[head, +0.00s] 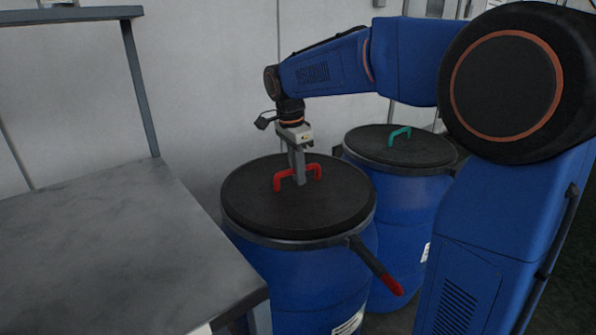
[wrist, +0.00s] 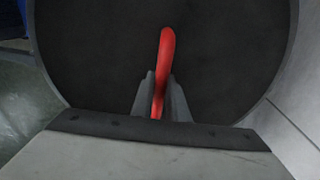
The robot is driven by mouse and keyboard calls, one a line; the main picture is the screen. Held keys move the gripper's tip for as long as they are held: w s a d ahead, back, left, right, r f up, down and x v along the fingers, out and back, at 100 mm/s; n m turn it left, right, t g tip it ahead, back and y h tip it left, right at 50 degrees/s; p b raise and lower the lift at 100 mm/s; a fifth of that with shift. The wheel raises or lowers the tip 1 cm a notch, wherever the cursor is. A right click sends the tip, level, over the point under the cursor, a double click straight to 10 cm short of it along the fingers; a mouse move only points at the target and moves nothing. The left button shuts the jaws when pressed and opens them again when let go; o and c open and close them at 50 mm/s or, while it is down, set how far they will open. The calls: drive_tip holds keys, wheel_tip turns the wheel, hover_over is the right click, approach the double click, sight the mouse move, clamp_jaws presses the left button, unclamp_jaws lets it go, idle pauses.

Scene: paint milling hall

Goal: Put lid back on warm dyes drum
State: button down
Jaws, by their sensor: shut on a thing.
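A black round lid (head: 260,205) with a red handle (head: 283,180) lies level at the top of the nearer blue drum (head: 300,285). I cannot tell whether it is fully seated. My gripper (head: 299,180) points down and is shut on the red handle. In the wrist view the red handle (wrist: 165,60) runs between my gripper's fingers (wrist: 160,100), with the black lid (wrist: 95,50) behind. A lever with a red grip (head: 390,284) sticks out from the drum's rim at the front right.
A second blue drum (head: 420,205) with a black lid and teal handle (head: 399,135) stands close behind on the right. A grey table (head: 100,255) with a raised frame is at the left, near the drum. A pale wall (head: 210,90) is behind.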

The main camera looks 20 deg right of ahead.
drive_tip(key=shift+f, duration=0.4)
drive_tip(key=c, duration=1.6)
unclamp_jaws()
drive_tip(key=shift+c, duration=0.2)
wheel_tip(320, 180, up, 17)
drive_tip(key=a, duration=0.2)
drive_tip(key=shift+s+r, duration=0.2)
